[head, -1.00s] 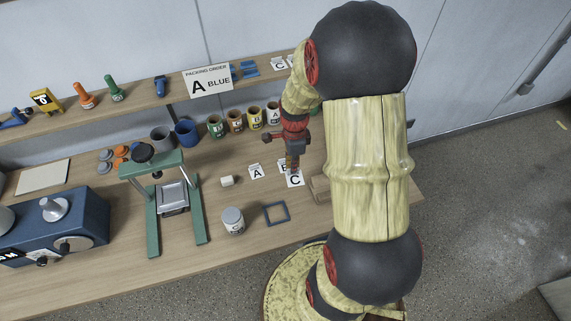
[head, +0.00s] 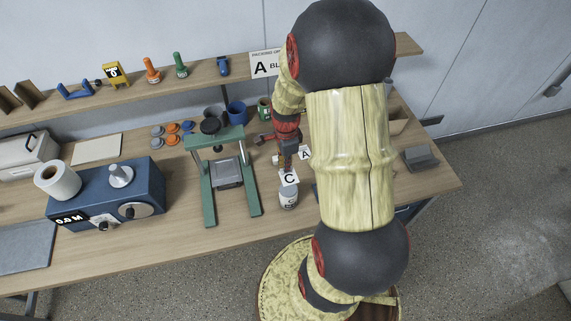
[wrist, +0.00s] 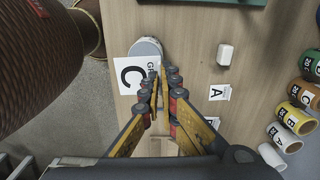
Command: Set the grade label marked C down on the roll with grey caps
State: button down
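A green press frame (head: 208,199) stands left of my gripper. The blue machine (head: 100,205) is further left. Grey and orange discs (head: 172,128) lie behind. Label A (wrist: 220,92) and several labelled cups (wrist: 294,115) are near the gripper. The shelf (head: 205,80) runs along the back.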

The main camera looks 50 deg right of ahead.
jog(key=shift+a+f, duration=0.1)
jog(key=shift+f, duration=0.4)
jog(key=shift+f+b, duration=2.5)
jog(key=shift+f, duration=0.85)
jog(key=c, duration=2.4)
grip_release()
jog(key=o, duration=0.4)
jog(key=shift+c, duration=0.2)
jog(key=shift+o, duration=0.4)
notch_tip(320, 180, up, 12)
